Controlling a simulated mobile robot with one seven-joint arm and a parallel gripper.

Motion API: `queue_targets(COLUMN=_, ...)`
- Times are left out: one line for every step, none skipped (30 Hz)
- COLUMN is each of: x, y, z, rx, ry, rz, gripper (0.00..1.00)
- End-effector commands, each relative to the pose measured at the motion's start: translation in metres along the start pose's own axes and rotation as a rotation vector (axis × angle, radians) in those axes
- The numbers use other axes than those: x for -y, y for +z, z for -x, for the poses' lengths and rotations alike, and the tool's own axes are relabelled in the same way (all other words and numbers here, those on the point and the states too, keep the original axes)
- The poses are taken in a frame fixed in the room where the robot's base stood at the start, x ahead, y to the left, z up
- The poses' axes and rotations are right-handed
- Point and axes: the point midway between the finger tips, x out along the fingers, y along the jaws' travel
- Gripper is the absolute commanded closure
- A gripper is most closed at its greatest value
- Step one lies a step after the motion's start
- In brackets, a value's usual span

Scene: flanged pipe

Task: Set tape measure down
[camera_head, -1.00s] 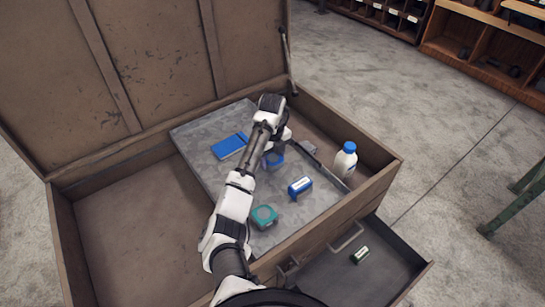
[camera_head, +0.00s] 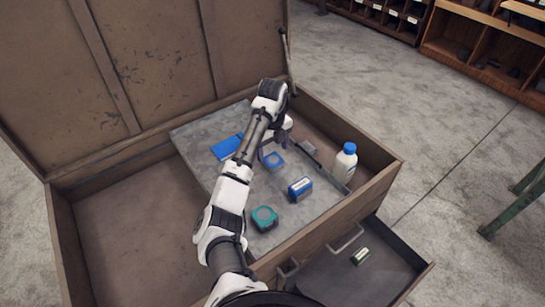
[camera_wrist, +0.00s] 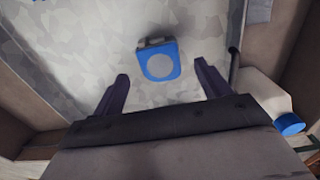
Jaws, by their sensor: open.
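A blue tape measure with a pale round face (camera_head: 273,160) rests on the grey metal tray (camera_head: 200,137) inside the wooden chest. In the wrist view the blue tape measure (camera_wrist: 160,64) lies ahead of my fingertips, between their lines and apart from both. My gripper (camera_head: 276,147) is open and empty just behind it in the head view; its two dark fingers (camera_wrist: 163,88) are spread wide in the wrist view. A teal tape measure (camera_head: 264,218) sits nearer on the same tray, below my forearm's right side.
A white bottle with a blue cap (camera_head: 345,162) stands at the right, beside the tray.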

Motion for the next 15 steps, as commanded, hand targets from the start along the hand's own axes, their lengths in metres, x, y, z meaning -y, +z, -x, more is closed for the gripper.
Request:
queue_targets(x=-0.001, y=0.002, z=0.018, rx=0.006, ry=0.001, rz=0.001, gripper=0.24)
queue_targets(x=-0.001, y=0.002, z=0.026, rx=0.007, ry=0.001, rz=0.0, gripper=0.24)
queue_targets(x=-0.001, y=0.002, z=0.035, rx=0.007, ry=0.001, rz=0.0, gripper=0.24)
queue_targets(x=-0.001, y=0.002, z=0.041, rx=0.007, ry=0.001, rz=0.001, gripper=0.24)
queue_targets(x=-0.002, y=0.002, z=0.046, rx=0.006, ry=0.002, rz=0.001, gripper=0.24)
queue_targets(x=-0.001, y=0.002, z=0.052, rx=0.005, ry=0.002, rz=0.001, gripper=0.24)
queue_targets(x=-0.001, y=0.002, z=0.055, rx=0.005, ry=0.001, rz=0.001, gripper=0.24)
queue_targets(x=-0.001, y=0.001, z=0.059, rx=0.004, ry=0.001, rz=0.0, gripper=0.24)
queue_targets(x=-0.001, y=0.002, z=0.063, rx=0.004, ry=0.001, rz=0.001, gripper=0.24)
queue_targets(x=-0.001, y=0.001, z=0.066, rx=0.003, ry=0.001, rz=0.001, gripper=0.24)
queue_targets(x=-0.001, y=0.001, z=0.068, rx=0.002, ry=0.001, rz=0.001, gripper=0.24)
queue_targets(x=-0.001, y=0.001, z=0.07, rx=0.002, ry=0.001, rz=0.001, gripper=0.24)
queue_targets(x=-0.001, y=0.001, z=0.071, rx=0.002, ry=0.001, rz=0.001, gripper=0.24)
queue_targets(x=-0.001, y=0.001, z=0.072, rx=0.001, ry=0.001, rz=0.0, gripper=0.24)
queue_targets(x=-0.001, y=0.0, z=0.073, rx=0.001, ry=0.001, rz=0.0, gripper=0.24)
